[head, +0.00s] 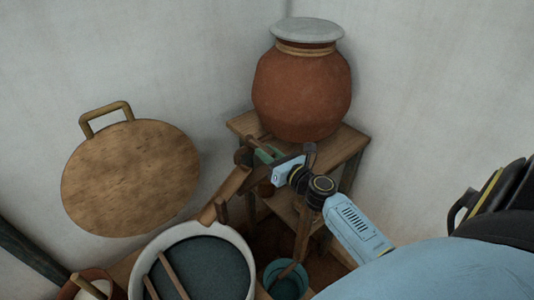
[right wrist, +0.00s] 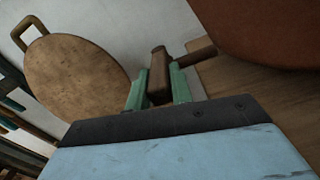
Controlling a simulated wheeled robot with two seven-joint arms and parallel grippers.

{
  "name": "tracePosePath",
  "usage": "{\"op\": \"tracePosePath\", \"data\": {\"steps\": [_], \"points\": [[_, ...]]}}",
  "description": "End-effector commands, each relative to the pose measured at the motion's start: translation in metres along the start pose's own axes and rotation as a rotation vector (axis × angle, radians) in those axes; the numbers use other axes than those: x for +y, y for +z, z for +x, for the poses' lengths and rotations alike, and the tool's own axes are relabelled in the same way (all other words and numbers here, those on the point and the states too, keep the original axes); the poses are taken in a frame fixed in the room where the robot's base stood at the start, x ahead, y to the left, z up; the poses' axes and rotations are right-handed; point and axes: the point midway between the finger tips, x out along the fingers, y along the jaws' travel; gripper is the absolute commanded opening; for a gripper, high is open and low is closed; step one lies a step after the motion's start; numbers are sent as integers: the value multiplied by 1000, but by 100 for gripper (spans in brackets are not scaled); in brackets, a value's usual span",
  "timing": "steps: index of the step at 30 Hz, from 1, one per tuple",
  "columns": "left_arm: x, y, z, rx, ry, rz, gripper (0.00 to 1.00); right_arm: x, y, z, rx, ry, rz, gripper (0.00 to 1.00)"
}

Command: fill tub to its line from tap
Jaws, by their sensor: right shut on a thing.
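A brown clay pot (head: 303,92) with a grey lid stands on a wooden stand; it also shows in the right wrist view (right wrist: 265,30). A wooden tap (right wrist: 200,53) comes out low on its side. My right gripper (head: 264,154) is shut on the tap's brown wooden handle (right wrist: 159,75), with its green fingers on either side. A wooden trough (head: 227,192) slopes from near the tap to a round white-rimmed tub (head: 242,243). Dark teal liquid shows in the tub, with sticks across it. I cannot make out a fill line or running water. My left gripper is out of view.
The wooden stand (head: 349,143) is in the corner. A small teal bucket (head: 286,286) stands right of the tub, and a brown vessel (head: 98,274) at its left. A round wooden board with a handle (head: 130,178) is against the wall.

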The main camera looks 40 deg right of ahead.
Motion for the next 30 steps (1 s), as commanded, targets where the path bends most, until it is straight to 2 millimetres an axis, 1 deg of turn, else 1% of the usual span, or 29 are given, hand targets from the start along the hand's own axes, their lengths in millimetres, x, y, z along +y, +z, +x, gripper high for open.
{"op": "tracePosePath", "data": {"steps": [2, 3, 7, 16, 20, 23, 30], "points": [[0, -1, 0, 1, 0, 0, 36, 0, 0, 0, 1, 1, -1, 0], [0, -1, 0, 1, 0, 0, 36, 0, 0, 0, 1, 1, -1, 28], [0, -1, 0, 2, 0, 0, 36, 0, 0, 0, 0, 0, -1, 44], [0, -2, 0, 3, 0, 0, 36, 0, 0, -1, 0, -1, 0, 44], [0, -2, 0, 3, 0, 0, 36, 0, -1, -11, 1, -1, 0, 44], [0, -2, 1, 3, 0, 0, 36, 0, -2, -27, 3, -2, 0, 44], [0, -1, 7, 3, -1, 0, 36, 0, -2, -79, 2, -3, 1, 44]]}}
